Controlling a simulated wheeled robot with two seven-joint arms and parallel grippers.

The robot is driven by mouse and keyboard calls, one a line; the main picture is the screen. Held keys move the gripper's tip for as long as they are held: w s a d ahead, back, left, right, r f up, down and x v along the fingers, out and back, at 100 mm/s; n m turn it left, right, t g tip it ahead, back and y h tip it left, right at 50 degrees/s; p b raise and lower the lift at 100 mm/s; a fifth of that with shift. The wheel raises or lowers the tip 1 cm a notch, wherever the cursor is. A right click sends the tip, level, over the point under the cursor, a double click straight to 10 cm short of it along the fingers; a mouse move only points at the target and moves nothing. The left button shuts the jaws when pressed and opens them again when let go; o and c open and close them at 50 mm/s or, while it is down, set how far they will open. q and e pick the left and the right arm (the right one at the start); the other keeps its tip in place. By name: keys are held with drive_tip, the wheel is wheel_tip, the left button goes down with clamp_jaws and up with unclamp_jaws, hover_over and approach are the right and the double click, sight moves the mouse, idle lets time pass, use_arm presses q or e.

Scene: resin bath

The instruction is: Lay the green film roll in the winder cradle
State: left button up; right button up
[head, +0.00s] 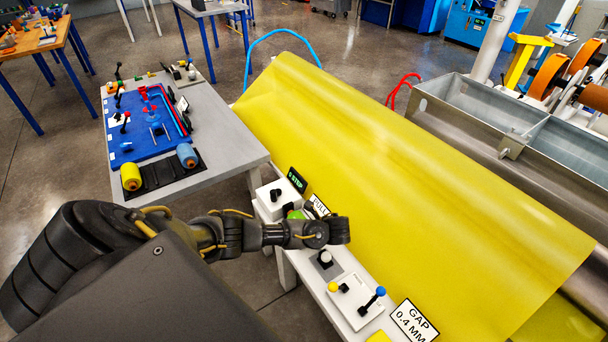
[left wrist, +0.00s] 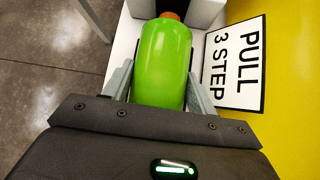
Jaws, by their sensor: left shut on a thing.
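The green film roll (left wrist: 165,62), a bright green cylinder with an orange end, lies between the two grey fingers of my left gripper (left wrist: 160,88) in the left wrist view. The fingers are shut on its sides. In the head view only a small green part of the roll (head: 291,212) shows behind my left wrist, beside a white unit (head: 268,200) with a black knob; the fingers are hidden there. The roll is above or at this white unit; I cannot tell whether it touches. I cannot make out the winder cradle for certain. My right gripper is not in view.
A "PULL 3 STEP" sign (left wrist: 237,66) is right of the roll. A yellow film sheet (head: 400,180) slopes along the right side. A grey table (head: 225,150) holds a black rack (head: 158,176) with a yellow roll (head: 131,177) and a blue roll (head: 187,155).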

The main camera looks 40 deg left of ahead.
use_arm(q)
drive_tip(key=shift+s+d+f, duration=0.1)
drive_tip(key=shift+s+f, duration=0.05)
drive_tip(key=shift+f, duration=0.05)
drive_tip(key=o, duration=1.2)
drive_tip(key=shift+s, duration=0.1)
drive_tip(key=shift+o, duration=0.4)
drive_tip(key=shift+s+d, duration=0.1)
